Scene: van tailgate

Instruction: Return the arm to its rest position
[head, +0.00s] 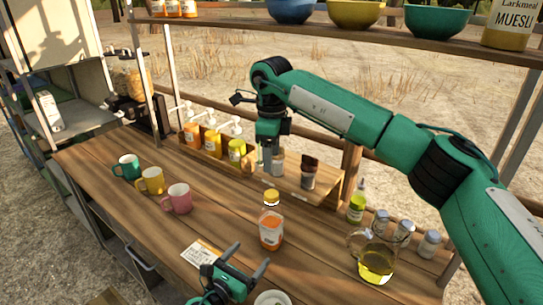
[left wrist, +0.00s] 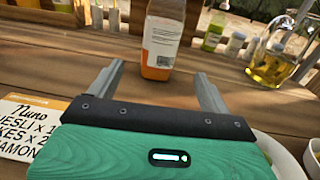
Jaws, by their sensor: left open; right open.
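My left gripper (head: 240,274) is low over the front of the wooden counter, open and empty. In the left wrist view its two fingers (left wrist: 158,88) point towards a bottle of orange content (left wrist: 160,45), which stands upright beyond the fingertips. In the head view this bottle (head: 271,228) has a yellow cap. My right arm (head: 330,110) reaches in from the right across the counter. My right gripper (head: 271,155) points down near the back of the counter, by the wooden rack. Its fingers are partly hard to make out against the things behind it.
Three mugs, green (head: 127,167), yellow (head: 151,180) and pink (head: 178,198), stand at left. Pump bottles (head: 211,140) stand in a wooden box at the back. An oil jug (head: 376,262) and small jars stand at right. A paper note (head: 203,253) lies near my left gripper. A shelf (head: 400,36) with bowls hangs above.

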